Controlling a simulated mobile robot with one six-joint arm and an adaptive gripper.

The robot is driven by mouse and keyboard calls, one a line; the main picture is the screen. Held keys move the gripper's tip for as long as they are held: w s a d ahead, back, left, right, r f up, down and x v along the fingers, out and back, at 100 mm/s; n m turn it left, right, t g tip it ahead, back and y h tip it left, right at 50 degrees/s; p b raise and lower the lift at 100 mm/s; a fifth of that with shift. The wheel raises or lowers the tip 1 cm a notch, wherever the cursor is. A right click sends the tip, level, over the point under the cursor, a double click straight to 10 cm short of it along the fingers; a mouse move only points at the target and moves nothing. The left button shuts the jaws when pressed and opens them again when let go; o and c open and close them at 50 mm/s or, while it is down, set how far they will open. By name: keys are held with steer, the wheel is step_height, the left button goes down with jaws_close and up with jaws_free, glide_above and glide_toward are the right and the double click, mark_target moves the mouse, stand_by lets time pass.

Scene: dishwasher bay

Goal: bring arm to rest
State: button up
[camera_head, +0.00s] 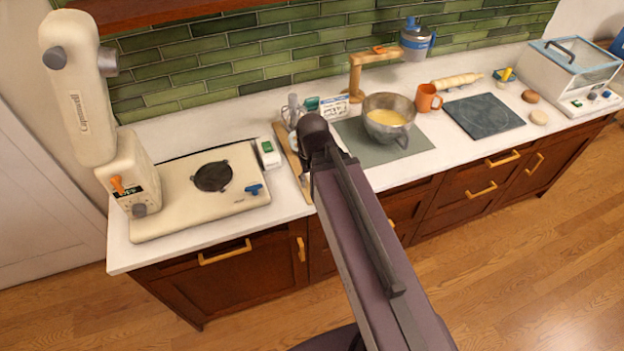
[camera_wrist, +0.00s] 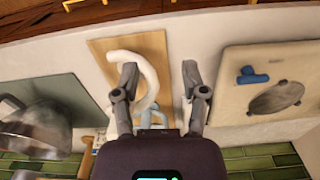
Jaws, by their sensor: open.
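My gripper (camera_wrist: 160,78) is open, with its two grey fingers spread apart in the wrist view. A white curved tool (camera_wrist: 147,72) on a wooden board (camera_wrist: 105,52) shows beside the left finger and partly behind it. Whether the finger touches it I cannot tell. No object is clearly held. In the head view my arm reaches out over the counter (camera_head: 235,222), and its far end covers part of the wooden board (camera_head: 293,163). The fingers are hidden there.
A cream mixer (camera_head: 90,110) with a flat base stands at the left. A metal bowl (camera_head: 387,128) of yellow batter sits on a grey-green mat (camera_head: 360,155). An orange mug (camera_head: 427,97), a dark slab (camera_head: 484,115) and a clear-lidded box (camera_head: 568,75) stand further right.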

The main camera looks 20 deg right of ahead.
stand_by(0.3)
step_height(320, 180, down, 4)
steer(key=b, duration=0.3)
steer(key=shift+r+b, duration=0.15)
steer(key=shift+b, duration=0.2)
stand_by(0.8)
